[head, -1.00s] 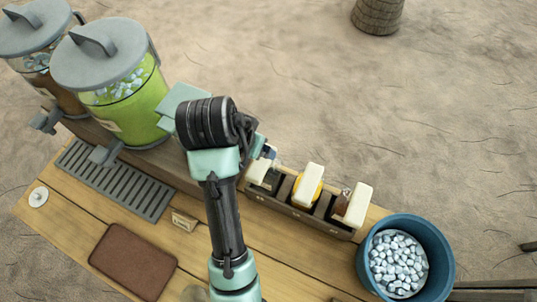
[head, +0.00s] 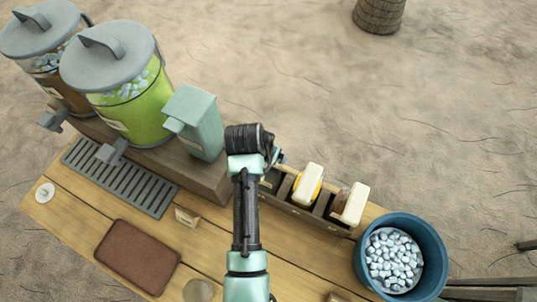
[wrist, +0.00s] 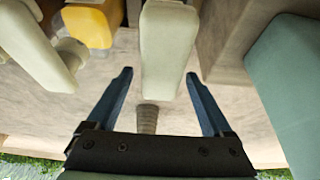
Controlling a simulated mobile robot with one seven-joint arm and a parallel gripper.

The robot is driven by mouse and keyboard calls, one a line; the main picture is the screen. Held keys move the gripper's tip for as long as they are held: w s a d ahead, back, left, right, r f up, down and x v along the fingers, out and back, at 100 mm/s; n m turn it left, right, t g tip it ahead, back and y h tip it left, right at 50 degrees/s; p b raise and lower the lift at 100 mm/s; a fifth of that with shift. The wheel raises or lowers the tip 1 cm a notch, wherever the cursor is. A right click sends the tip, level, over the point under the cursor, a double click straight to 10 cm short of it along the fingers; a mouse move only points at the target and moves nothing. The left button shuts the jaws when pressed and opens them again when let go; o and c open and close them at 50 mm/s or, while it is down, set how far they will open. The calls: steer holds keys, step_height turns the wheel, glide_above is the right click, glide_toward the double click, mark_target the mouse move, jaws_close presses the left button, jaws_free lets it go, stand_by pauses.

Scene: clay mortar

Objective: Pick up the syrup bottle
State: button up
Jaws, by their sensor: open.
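Several syrup bottles with cream tops stand in a dark wooden rack (head: 322,222). The yellow bottle (head: 308,184) and the brown bottle (head: 350,203) show in the head view. My arm hides most of the rack's left end there. In the wrist view, a pale cream bottle top (wrist: 168,45) lies ahead between the fingers of my gripper (wrist: 158,75). My gripper is open, with visible space on both sides of that top and no clear contact. The yellow bottle (wrist: 88,25) and its cream top are to the left. The pale-topped bottle's body is hidden.
A teal box-shaped holder (head: 196,122) stands left of my arm, beside a green drink dispenser (head: 128,95). The holder's teal side (wrist: 290,85) is at the right in the wrist view. A blue ice bucket (head: 436,255) stands right of the rack. Sand lies behind the table.

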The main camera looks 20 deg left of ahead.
steer(key=shift+w+f, duration=0.15)
steer(key=shift+f, duration=0.15)
jaws_close()
stand_by(0.3)
